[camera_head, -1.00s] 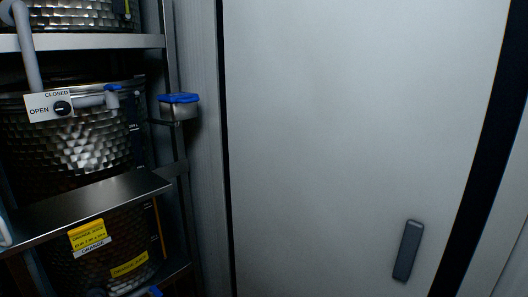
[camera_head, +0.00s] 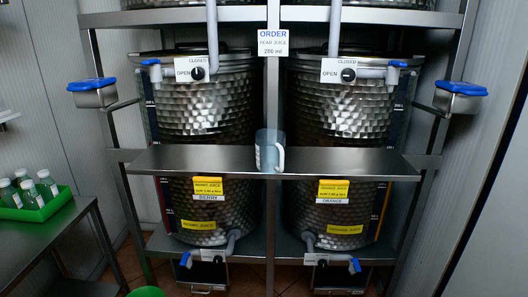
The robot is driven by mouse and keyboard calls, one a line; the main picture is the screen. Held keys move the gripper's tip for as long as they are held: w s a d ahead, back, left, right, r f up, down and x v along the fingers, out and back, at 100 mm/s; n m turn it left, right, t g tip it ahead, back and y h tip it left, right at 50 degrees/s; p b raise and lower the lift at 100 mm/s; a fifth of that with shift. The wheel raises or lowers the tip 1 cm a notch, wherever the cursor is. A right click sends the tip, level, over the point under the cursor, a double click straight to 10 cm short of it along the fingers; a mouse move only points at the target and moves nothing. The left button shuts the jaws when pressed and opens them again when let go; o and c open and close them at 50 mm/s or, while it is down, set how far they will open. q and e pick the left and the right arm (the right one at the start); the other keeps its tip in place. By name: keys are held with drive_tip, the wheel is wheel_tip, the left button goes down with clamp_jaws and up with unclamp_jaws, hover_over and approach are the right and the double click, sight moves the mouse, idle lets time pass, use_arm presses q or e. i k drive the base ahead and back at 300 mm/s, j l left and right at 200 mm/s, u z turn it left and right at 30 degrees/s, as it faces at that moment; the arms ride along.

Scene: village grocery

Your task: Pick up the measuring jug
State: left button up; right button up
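The measuring jug (camera_head: 267,152) is a clear, bluish cup with a handle on its right side. It stands upright on the narrow steel shelf (camera_head: 222,160) in front of two hammered-metal juice tanks, near the middle of the head view. Neither of my grippers shows in this view.
The left tank (camera_head: 208,108) is labelled berry, the right tank (camera_head: 338,105) orange. Metal boxes with blue lids (camera_head: 94,93) stick out on both sides of the rack. At left, a steel table (camera_head: 40,240) bears a green tray (camera_head: 38,212) of bottles. A green round object (camera_head: 146,292) is at the bottom edge.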

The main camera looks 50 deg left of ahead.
sight(270, 144)
drive_tip(key=u, duration=1.5)
